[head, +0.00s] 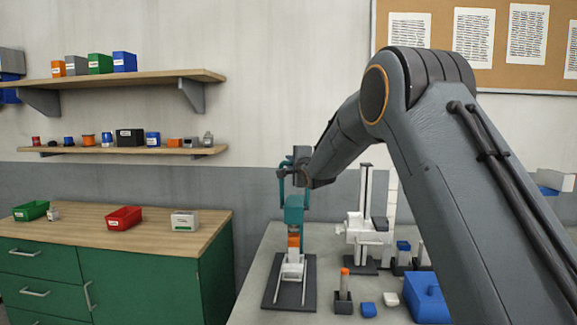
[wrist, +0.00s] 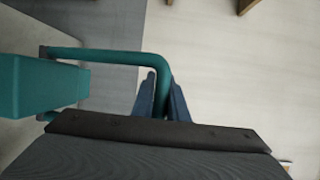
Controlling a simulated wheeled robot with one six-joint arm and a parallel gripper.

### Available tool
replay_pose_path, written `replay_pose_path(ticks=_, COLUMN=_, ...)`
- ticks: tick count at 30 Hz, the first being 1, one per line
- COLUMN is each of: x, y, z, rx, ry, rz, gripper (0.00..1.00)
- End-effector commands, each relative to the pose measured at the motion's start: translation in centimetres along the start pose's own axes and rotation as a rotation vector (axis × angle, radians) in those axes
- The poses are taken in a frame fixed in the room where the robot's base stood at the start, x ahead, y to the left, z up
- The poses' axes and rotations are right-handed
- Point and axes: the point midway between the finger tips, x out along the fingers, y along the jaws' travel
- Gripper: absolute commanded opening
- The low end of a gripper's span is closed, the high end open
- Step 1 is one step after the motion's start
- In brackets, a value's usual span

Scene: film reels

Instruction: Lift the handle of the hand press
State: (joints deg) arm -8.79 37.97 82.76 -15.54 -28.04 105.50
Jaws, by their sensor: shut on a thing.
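The hand press (head: 294,214) is teal and stands on a dark base plate on the grey bench, with an orange part and a white fixture below its head. Its teal handle (head: 281,180) rises at the top, beside the end of my arm. In the wrist view the handle (wrist: 115,54) is a bent bar joined to the teal press body (wrist: 40,86). My gripper (wrist: 162,92) is shut on the handle, with a blue-grey finger on each side of the bar. In the head view the fingers are small and partly hidden by the wrist.
Right of the press stand a white upright device (head: 366,228), a dark holder with an orange-topped piece (head: 344,280), small blue and white blocks, and a blue bin (head: 427,298). A green cabinet (head: 140,270) with a wooden top stands left, under two wall shelves.

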Motion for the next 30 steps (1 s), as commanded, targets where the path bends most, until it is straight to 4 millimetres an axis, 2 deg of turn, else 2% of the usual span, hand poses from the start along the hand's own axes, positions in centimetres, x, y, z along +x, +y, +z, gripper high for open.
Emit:
replay_pose_path(ticks=1, x=0.04, y=2.42, z=-0.34, rx=0.005, ry=0.006, rz=0.037, gripper=0.0)
replay_pose_path(ticks=13, x=0.08, y=2.41, z=-0.22, rx=0.005, ry=0.004, rz=0.037, gripper=0.0)
replay_pose_path(ticks=14, x=0.08, y=2.41, z=-0.22, rx=0.005, ry=0.004, rz=0.037, gripper=0.15)
replay_pose_path(ticks=17, x=0.08, y=2.32, z=-0.22, rx=0.004, ry=0.004, rz=0.036, gripper=0.32)
replay_pose_path(ticks=30, x=-0.33, y=2.0, z=-0.21, rx=0.004, ry=0.004, rz=0.031, gripper=0.32)
